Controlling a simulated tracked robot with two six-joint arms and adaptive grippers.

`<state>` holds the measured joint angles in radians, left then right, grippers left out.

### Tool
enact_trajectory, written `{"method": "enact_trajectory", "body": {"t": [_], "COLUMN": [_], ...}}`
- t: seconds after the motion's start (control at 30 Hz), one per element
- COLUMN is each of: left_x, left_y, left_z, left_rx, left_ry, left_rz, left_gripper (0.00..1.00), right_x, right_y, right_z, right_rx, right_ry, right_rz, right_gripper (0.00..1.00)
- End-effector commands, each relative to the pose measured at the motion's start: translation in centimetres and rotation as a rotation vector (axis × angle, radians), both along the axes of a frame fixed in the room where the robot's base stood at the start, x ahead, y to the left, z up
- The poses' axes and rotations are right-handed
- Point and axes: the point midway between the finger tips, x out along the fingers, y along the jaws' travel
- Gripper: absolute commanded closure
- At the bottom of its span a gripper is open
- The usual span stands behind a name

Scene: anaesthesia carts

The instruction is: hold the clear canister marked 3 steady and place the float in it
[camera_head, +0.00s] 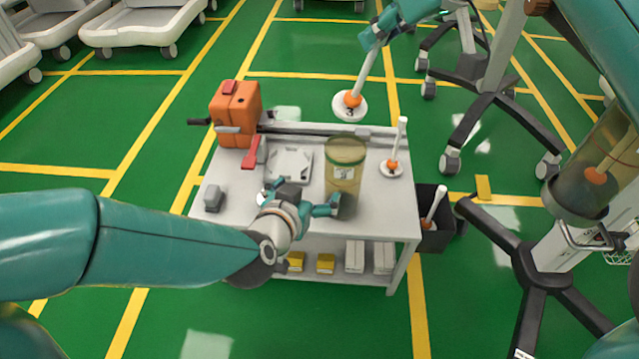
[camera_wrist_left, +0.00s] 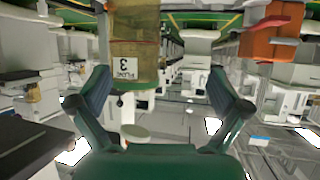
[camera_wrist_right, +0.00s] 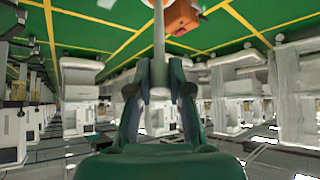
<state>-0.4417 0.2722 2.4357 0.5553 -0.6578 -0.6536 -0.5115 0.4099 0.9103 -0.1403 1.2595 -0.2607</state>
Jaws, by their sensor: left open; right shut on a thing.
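The clear canister (camera_head: 346,182), yellowish with a darker rim, stands upright on the cart top; its label reads FLOAT 3 in the left wrist view (camera_wrist_left: 133,40). My left gripper (camera_head: 300,198) is open at the canister's left side. In its wrist view the canister shows between the fingers, nearer the left one; I cannot tell whether they touch. My right gripper (camera_head: 379,36) is shut on the stem, also seen in the right wrist view (camera_wrist_right: 159,50), above and beyond the cart.
The cart top (camera_head: 240,205) also holds an orange box (camera_head: 236,115), a grey tray (camera_head: 290,165), a small grey block (camera_head: 213,197) and another white float (camera_head: 391,168). A black bin (camera_head: 432,235) stands at its right. Wheeled stands fill the right; another canister (camera_head: 580,190) hangs there.

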Motion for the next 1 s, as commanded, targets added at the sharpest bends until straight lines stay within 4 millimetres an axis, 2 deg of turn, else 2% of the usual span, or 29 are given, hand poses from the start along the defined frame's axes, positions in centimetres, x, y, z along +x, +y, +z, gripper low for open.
{"method": "enact_trajectory", "body": {"t": [0.03, 0.1, 0.27, 0.47, 0.8, 1.0], "left_x": [-0.3, -0.7, -0.9, 0.8, 6.1, 8.4], "left_y": [-0.9, -1.8, -3.1, -3.7, -5.4, -6.2], "left_z": [1.4, 2.7, 3.4, 2.6, 0.2, -0.8], "left_rx": [-0.01, -0.018, -0.023, -0.021, -0.022, -0.022], "left_ry": [-0.03, -0.055, -0.074, -0.071, -0.071, -0.071], "left_rz": [-0.021, -0.042, -0.07, -0.072, -0.071, -0.071], "left_gripper": [0.0, 0.0, 0.0, 0.0, 0.0, 0.0], "right_x": [0.0, 0.0, 0.0, 0.0, 0.0, 0.0], "right_y": [0.0, 0.0, 0.0, 0.0, 0.1, 0.1], "right_z": [0.0, 0.0, 0.0, 0.0, 0.0, 0.0], "right_rx": [0.001, 0.001, 0.001, 0.0, 0.001, 0.001], "right_ry": [-0.001, -0.001, -0.001, -0.001, -0.001, -0.001], "right_rz": [0.0, 0.0, 0.0, 0.001, 0.001, 0.001], "right_gripper": [1.0, 1.0, 1.0, 1.0, 1.0, 1.0]}}
